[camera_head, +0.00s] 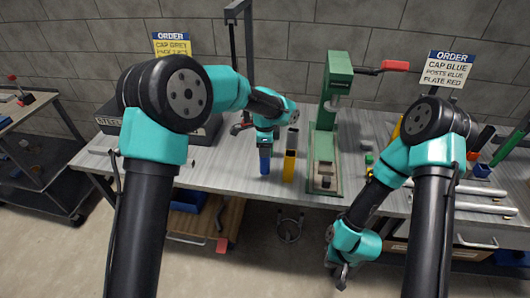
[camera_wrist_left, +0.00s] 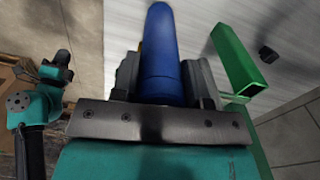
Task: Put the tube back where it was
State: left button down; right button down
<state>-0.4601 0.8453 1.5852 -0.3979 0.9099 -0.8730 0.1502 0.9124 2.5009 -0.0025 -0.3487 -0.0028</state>
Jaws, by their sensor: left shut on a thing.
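My left gripper (camera_head: 265,151) is shut on a blue tube (camera_head: 265,167), over the front part of the workbench (camera_head: 225,172). The left wrist view shows the round blue tube (camera_wrist_left: 160,55) between the two fingers of the left gripper (camera_wrist_left: 160,85). I cannot tell whether the tube's lower end touches the bench. A yellow upright piece (camera_head: 289,166) stands just right of the tube, apart from it. My right gripper (camera_head: 342,277) hangs low in front of the bench, away from the tube; its jaws are too small to read.
A green press (camera_head: 338,80) with a red-ended lever stands right of the tube. A dark box (camera_head: 200,130) is at the back left, partly behind my left arm. Order signs (camera_head: 450,69) stand at the back. Metal rods (camera_head: 490,208) lie at the right. Bare bench lies left of the tube.

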pick_arm(q)
jog(key=shift+f, duration=1.35)
jog(key=c, duration=0.6)
grip_release()
jog(key=shift+c, duration=0.2)
notch_tip(320, 180, up, 12)
jog(key=shift+r, duration=0.15)
